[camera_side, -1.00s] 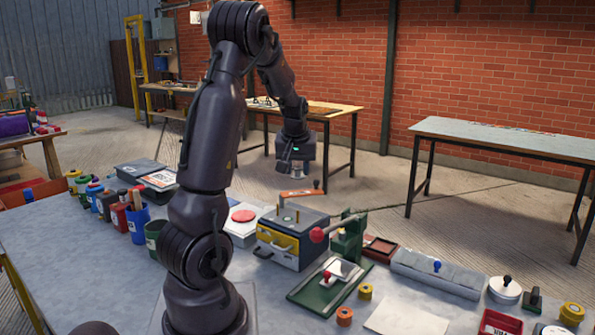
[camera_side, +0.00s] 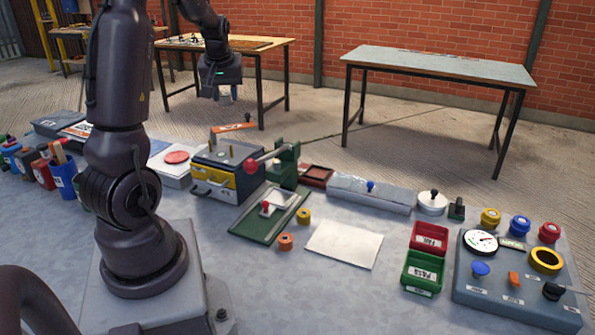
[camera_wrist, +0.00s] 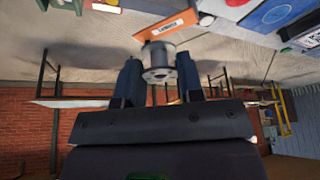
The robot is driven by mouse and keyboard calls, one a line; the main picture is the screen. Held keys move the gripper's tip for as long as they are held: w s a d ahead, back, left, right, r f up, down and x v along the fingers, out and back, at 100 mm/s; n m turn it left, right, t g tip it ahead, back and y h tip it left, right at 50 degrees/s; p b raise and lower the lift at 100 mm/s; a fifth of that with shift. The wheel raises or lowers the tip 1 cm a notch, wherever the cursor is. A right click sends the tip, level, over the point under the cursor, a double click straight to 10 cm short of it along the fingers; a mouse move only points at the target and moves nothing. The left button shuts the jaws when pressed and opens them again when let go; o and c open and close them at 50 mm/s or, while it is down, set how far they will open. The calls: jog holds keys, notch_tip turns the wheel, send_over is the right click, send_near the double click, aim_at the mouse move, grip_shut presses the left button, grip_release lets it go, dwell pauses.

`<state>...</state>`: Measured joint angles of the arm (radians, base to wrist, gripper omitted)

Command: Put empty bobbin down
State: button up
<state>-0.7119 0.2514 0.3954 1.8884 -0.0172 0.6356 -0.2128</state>
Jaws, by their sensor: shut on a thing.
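A grey metal bobbin (camera_wrist: 158,62) sits between the two dark fingers of my gripper (camera_wrist: 158,80) in the wrist view. An orange labelled plate (camera_side: 232,127) lies lower and slightly right of the gripper, at the grey machine. The plate (camera_wrist: 168,22) also shows just past the bobbin in the wrist view.
The grey machine with a yellow front (camera_side: 215,180) and upright pegs stands at the bench's back edge. A green press (camera_side: 284,164) with a red-knobbed lever is beside it. Red (camera_side: 430,237) and green trays and a control panel (camera_side: 500,300) are right.

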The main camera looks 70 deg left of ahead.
jog(key=w+d+f+m+t+h, duration=0.2)
jog(key=w+d+f+m, duration=0.55)
jog(key=w+d, duration=0.25)
jog(key=m+t+h, duration=0.1)
jog(key=m+h, duration=0.3)
jog(key=m, duration=0.7)
send_over(329, 235)
jog(key=s, duration=0.2)
notch_tip(329, 235, down, 12)
jog(key=shift+n, duration=0.25)
jog(key=f, duration=0.7)
jog(key=shift+w+a, duration=0.15)
jog(key=shift+w, duration=0.15)
jog(key=shift+f, duration=0.15)
jog(key=o, duration=0.9)
jog(key=shift+v, duration=3.9)
